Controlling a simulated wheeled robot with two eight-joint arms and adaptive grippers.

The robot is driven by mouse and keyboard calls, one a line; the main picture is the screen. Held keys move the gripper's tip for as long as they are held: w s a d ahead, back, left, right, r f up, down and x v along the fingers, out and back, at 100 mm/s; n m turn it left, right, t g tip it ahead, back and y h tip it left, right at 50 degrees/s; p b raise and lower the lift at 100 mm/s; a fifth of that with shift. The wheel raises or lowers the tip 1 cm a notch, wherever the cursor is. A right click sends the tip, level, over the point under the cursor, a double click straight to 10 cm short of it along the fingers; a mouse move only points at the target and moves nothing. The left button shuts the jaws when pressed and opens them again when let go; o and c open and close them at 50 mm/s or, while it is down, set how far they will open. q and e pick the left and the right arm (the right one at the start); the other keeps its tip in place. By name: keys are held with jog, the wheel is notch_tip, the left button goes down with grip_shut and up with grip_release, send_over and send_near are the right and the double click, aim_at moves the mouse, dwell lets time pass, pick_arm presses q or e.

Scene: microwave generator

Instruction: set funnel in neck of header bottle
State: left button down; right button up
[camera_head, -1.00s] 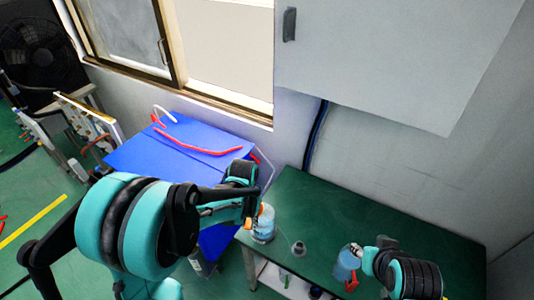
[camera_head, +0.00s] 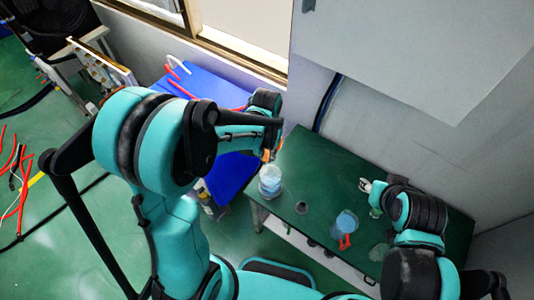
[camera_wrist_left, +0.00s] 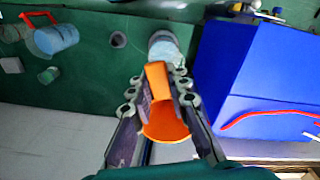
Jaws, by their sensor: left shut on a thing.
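My left gripper (camera_head: 268,153) is shut on the orange funnel (camera_wrist_left: 164,122). In the left wrist view the funnel's narrow orange part lies between the fingers and its wide cup faces the camera. A clear bluish bottle (camera_head: 270,184), seemingly the header bottle, stands at the left end of the green bench. It also shows in the left wrist view (camera_wrist_left: 165,48), just beyond the fingertips. The funnel appears above and apart from it; the exact gap cannot be told. My right gripper (camera_head: 367,187) is over the bench at the right; its fingers are too small to read.
A blue vessel with a red handle (camera_head: 346,222) stands on the green bench (camera_head: 330,165). A small grey round item (camera_head: 301,208) sits between it and the bottle. A pale green item (camera_head: 376,212) is near my right gripper. A blue table (camera_head: 228,176) adjoins at left.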

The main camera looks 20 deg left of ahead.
pick_arm(q)
jog(key=shift+f+b, duration=0.7)
jog(key=shift+b, duration=0.05)
notch_tip(320, 180, down, 4)
jog(key=b, duration=0.4)
jog(key=shift+f, duration=0.2)
jog(key=shift+b, duration=0.45)
dwell(0.8)
notch_tip(320, 180, down, 10)
jog(key=b, duration=0.8)
jog(key=shift+w+r+b, duration=0.15)
jog(key=shift+b, duration=0.25)
dwell(2.5)
jog(key=c, duration=1.4)
grip_release()
jog(key=shift+o, duration=0.2)
notch_tip(320, 180, up, 12)
